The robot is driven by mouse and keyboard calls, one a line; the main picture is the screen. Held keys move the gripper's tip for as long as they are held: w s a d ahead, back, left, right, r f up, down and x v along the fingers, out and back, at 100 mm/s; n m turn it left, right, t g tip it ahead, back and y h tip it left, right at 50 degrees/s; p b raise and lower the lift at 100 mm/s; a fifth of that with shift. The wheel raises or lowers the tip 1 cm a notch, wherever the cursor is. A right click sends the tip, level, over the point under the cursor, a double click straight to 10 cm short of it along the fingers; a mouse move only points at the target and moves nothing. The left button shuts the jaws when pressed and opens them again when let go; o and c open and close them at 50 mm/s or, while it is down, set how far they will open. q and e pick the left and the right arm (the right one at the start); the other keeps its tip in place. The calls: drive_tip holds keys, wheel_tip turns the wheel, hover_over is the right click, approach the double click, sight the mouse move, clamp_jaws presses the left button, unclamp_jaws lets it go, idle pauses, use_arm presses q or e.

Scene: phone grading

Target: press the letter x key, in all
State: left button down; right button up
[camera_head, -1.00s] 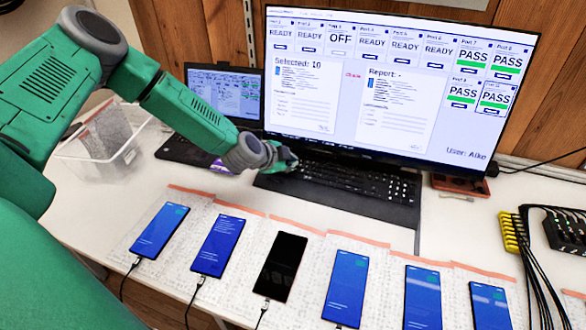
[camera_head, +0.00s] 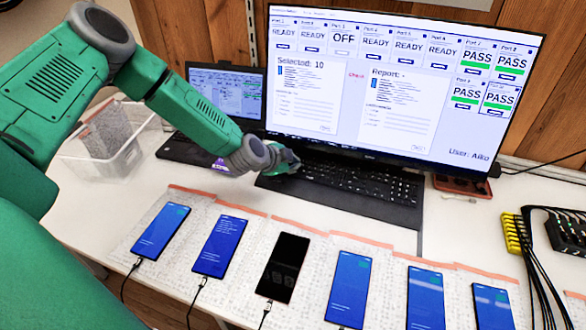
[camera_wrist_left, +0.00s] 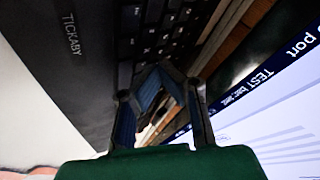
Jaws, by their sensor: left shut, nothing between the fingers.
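The black keyboard (camera_head: 362,187) lies on the white table in front of the large monitor. My left gripper (camera_head: 288,164) is at the keyboard's left end in the head view, its fingers shut with nothing between them. In the left wrist view the left gripper's fingertips (camera_wrist_left: 160,72) meet over the keys at the edge of the keyboard (camera_wrist_left: 85,55). The letter x key cannot be made out, and I cannot tell whether the fingertips touch a key. My right gripper is not in view.
The monitor (camera_head: 390,90) stands close behind the keyboard and a laptop (camera_head: 222,100) to its left. A clear bin (camera_head: 112,150) is at the far left. Several phones lie along the front, including a dark one (camera_head: 283,268). A yellow connector block (camera_head: 512,232) with cables is at right.

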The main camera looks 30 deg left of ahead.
use_arm(q)
drive_tip(key=shift+a+f, duration=0.2)
drive_tip(key=shift+a, duration=0.05)
drive_tip(key=shift+d, duration=0.1)
drive_tip(key=shift+d, duration=0.1)
drive_tip(key=shift+d+f, duration=0.15)
drive_tip(key=shift+a+f+b, duration=0.25)
drive_tip(key=shift+a+b, duration=0.05)
drive_tip(key=shift+b, duration=0.1)
drive_tip(key=shift+d+r, duration=0.15)
drive_tip(key=shift+r, duration=0.05)
drive_tip(key=shift+r+p, duration=0.2)
drive_tip(key=shift+p, duration=0.1)
drive_tip(key=shift+a+r+p, duration=0.25)
drive_tip(key=shift+r+p, duration=0.25)
